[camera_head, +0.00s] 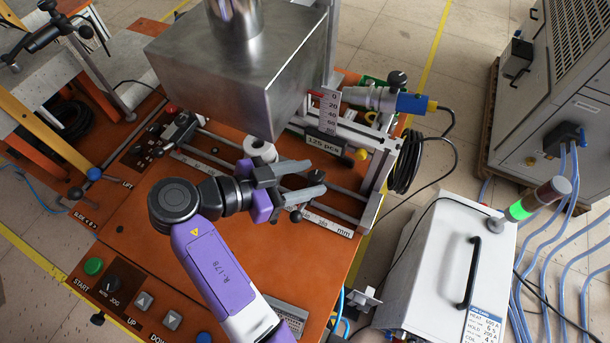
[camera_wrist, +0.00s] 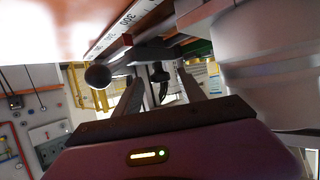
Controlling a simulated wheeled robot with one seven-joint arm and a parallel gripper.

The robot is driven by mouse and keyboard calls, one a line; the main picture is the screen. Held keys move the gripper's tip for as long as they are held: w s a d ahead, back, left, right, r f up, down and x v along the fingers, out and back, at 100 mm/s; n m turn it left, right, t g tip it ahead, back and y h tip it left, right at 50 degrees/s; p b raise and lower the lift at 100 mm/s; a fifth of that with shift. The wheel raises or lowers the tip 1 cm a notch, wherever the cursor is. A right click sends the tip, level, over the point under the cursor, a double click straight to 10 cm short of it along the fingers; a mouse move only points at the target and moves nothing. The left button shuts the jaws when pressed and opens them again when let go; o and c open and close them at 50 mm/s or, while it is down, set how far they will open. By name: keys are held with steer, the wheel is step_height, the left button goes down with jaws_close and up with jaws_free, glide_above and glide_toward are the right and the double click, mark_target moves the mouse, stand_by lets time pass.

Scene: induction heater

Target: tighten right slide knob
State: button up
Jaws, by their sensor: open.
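My gripper (camera_head: 317,176) is open above the right part of the slide rails, its two grey fingers apart and pointing right. In the wrist view, a dark knob-like part (camera_wrist: 159,74) shows beyond and between the open fingers (camera_wrist: 160,84). No contact with it is visible. A black ball knob (camera_head: 296,216) sits just below the lower finger in the head view. It also shows in the wrist view (camera_wrist: 97,76), outside the left finger. I cannot tell for sure which one is the right slide knob. The right slide's body is partly hidden by my gripper.
A big metal box (camera_head: 235,65) hangs over the orange machine top (camera_head: 150,240). A white roll (camera_head: 261,150) stands close behind my gripper. A ruler (camera_head: 328,222) runs along the front rail.

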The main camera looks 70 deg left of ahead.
steer(key=v, duration=0.7)
steer(key=shift+s+b, duration=0.4)
steer(key=shift+b, duration=0.05)
steer(key=shift+r, duration=0.1)
